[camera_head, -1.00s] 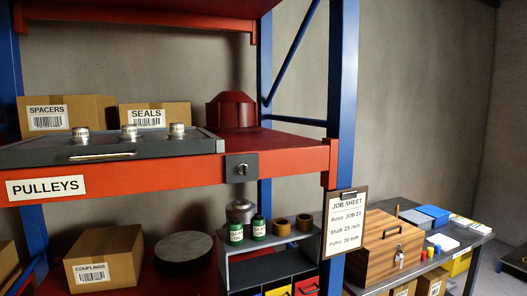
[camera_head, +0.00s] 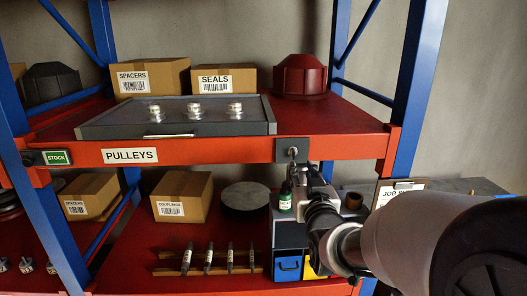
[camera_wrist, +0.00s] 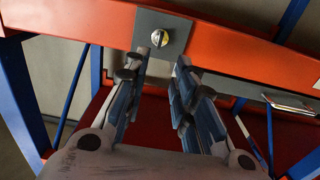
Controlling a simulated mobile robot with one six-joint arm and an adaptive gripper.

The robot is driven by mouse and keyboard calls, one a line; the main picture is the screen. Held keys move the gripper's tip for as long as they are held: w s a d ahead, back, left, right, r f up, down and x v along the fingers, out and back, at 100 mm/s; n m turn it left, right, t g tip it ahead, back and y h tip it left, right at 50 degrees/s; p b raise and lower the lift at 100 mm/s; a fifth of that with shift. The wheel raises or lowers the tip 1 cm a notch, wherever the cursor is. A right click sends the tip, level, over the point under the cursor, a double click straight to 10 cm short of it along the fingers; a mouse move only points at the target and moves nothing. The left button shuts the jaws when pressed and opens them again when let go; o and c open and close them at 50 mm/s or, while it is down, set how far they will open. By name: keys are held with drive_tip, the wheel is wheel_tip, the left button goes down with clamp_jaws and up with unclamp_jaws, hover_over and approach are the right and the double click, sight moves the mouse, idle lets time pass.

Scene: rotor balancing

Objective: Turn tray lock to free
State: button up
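The tray lock (camera_head: 293,151) is a small metal knob on a dark grey plate at the right of the orange shelf beam. In the wrist view the lock knob (camera_wrist: 159,39) sits just beyond my fingertips. The grey pulley tray (camera_head: 115,129) lies on the upper shelf left of the lock, with several silver pulleys (camera_head: 194,112) on it. My gripper (camera_head: 301,170) points up at the plate from below. In the wrist view my gripper (camera_wrist: 167,62) is open, with an empty gap between its fingers, and appears apart from the knob.
A tray handle (camera_head: 169,135) runs along the tray front. A blue upright (camera_head: 415,90) and the job sheet (camera_head: 398,191) are at right. Boxes stand behind the tray.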

sight(294, 154)
drive_tip(key=w+p, duration=0.2)
drive_tip(key=w, duration=0.9)
drive_tip(key=shift+w, duration=0.2)
drive_tip(key=shift+c, duration=0.2)
clamp_jaws()
